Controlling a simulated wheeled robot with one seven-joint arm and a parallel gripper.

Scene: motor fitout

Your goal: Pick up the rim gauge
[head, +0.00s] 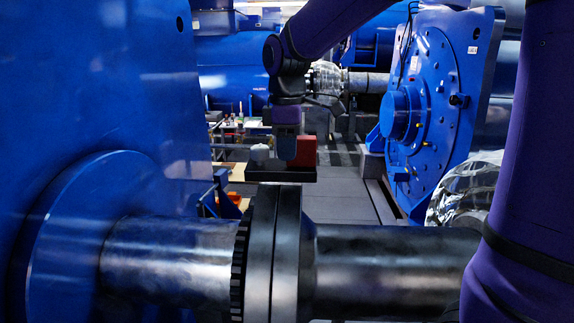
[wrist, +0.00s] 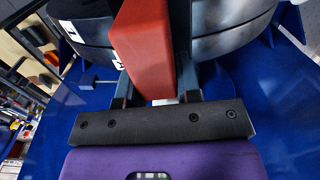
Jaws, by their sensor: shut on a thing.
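The rim gauge appears to be the red block (wrist: 143,45) between my fingers in the wrist view.
A steel shaft with a dark flange (head: 272,255) crosses the foreground. A large blue housing (head: 90,90) fills the left, and a blue round-faced machine (head: 435,100) stands at the right. A small pale grey object (head: 259,153) is left of my gripper. Grey floor (head: 340,195) lies beyond.

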